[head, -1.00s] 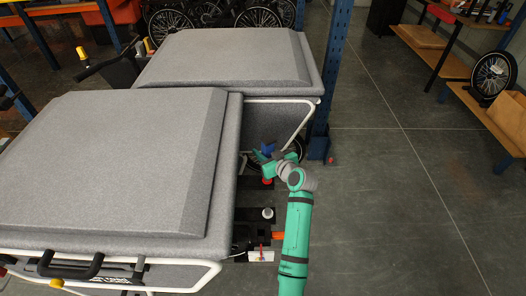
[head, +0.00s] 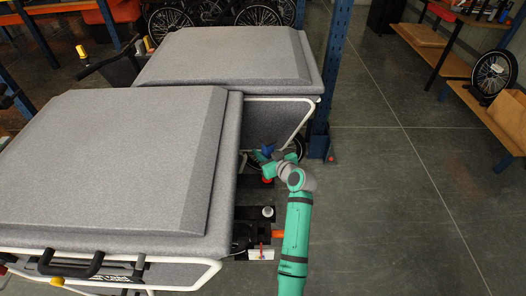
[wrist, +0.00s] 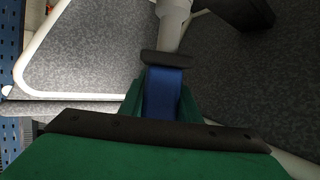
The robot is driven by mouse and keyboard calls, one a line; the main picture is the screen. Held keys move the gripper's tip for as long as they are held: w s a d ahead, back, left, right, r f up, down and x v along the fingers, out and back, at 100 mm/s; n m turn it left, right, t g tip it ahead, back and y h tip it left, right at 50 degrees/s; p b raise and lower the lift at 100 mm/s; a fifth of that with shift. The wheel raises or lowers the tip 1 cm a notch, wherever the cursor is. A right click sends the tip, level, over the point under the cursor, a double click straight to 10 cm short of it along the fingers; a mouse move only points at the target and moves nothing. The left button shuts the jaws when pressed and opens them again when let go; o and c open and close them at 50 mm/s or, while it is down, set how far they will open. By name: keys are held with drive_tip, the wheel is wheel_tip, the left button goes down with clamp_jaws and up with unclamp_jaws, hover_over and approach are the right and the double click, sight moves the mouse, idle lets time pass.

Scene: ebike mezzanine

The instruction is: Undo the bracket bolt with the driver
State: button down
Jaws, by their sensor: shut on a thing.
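My gripper (head: 266,156) is low beside the gap between the two grey cargo boxes. It is shut on a blue thing (head: 268,149), which looks like the driver's handle. In the wrist view the blue handle (wrist: 163,95) sits between the green fingers, with a dark piece (wrist: 167,60) across its far end. A pale grey tube (wrist: 174,18) lies beyond the dark piece. I cannot make out the driver's tip, the bracket or its bolt, so I cannot tell whether the driver touches the bolt.
The near grey cargo box (head: 110,170) and far box (head: 225,60) fill the left, with white tube frames. A blue rack post (head: 324,80) stands just beyond my gripper. Small parts lie on a dark stand (head: 262,215). The floor (head: 400,190) on the right is clear.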

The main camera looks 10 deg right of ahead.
drive_tip(key=shift+f, duration=1.05)
idle(2.8)
drive_tip(key=shift+r, duration=2.65)
